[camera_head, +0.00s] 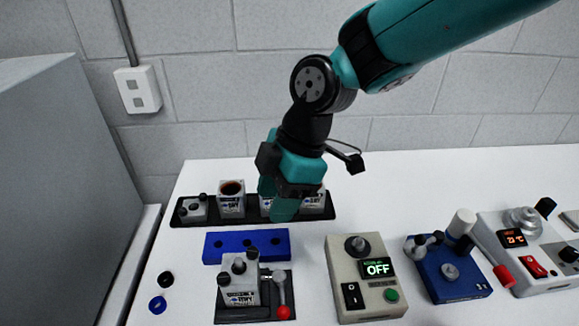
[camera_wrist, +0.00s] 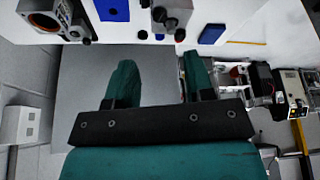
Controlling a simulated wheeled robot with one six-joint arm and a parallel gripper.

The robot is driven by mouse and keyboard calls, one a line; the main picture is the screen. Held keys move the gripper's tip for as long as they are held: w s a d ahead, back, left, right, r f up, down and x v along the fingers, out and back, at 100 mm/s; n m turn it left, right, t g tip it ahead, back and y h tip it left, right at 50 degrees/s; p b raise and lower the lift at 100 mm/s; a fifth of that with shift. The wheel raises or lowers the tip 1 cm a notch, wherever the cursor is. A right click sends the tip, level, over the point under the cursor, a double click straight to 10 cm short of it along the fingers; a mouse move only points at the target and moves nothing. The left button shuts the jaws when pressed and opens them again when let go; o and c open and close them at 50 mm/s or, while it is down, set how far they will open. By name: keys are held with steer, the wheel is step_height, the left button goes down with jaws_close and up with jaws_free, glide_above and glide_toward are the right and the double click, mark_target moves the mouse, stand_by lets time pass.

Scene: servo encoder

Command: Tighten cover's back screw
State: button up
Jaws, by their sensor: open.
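A servo unit with a grey cover (camera_head: 240,283) sits in a black fixture (camera_head: 232,315) at the front left of the table. Several black screws stand on its top; the back one (camera_head: 252,254) is upright at the cover's rear edge. How far each screw is in cannot be told. My gripper (camera_head: 283,208) hangs with teal fingers in front of the black tray at the back, above and behind the cover and apart from it. In the wrist view my gripper (camera_wrist: 157,60) has its fingers spread, with nothing between them.
The fixture has a red-tipped lever (camera_head: 283,312). A blue plate with holes (camera_head: 212,251) lies behind it. A black tray (camera_head: 183,216) holds several parts. To the right stand a beige box reading OFF (camera_head: 345,260), a blue device (camera_head: 470,288) and a grey station (camera_head: 550,283).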

mark_target(253, 250)
steer(key=v, duration=0.6)
steer(key=shift+r, duration=0.35)
steer(key=shift+w+d, duration=0.1)
steer(key=shift+d, duration=0.05)
steer(key=w+a+n+g+h, duration=0.2)
steer(key=w+a+n+g, duration=0.15)
steer(key=n, duration=0.55)
steer(key=shift+t, duration=0.55)
steer(key=x, duration=1.7)
steer(key=shift+w+f, duration=0.15)
steer(key=shift+f, duration=0.15)
jaws_close()
